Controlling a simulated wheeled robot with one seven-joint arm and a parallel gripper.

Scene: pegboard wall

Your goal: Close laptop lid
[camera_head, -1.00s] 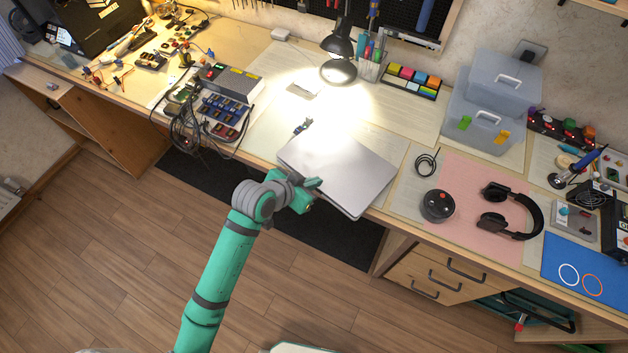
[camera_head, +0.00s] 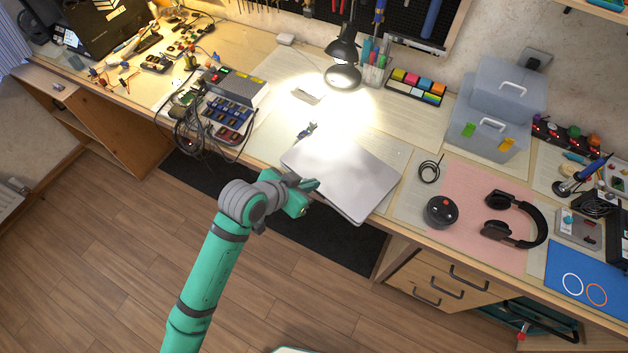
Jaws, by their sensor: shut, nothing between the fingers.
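The laptop (camera_head: 345,177) lies on the workbench under the lamp, near the front edge. It looks like a flat silver slab, with its lid down over the base; no screen or keyboard shows. My gripper (camera_head: 314,184) is at the laptop's front left edge, shut and empty. From this view I cannot tell whether its fingertips touch the laptop.
A lit desk lamp (camera_head: 343,72) stands behind the laptop. An electronics box with cables (camera_head: 228,105) is to the left. The floor in front is clear.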

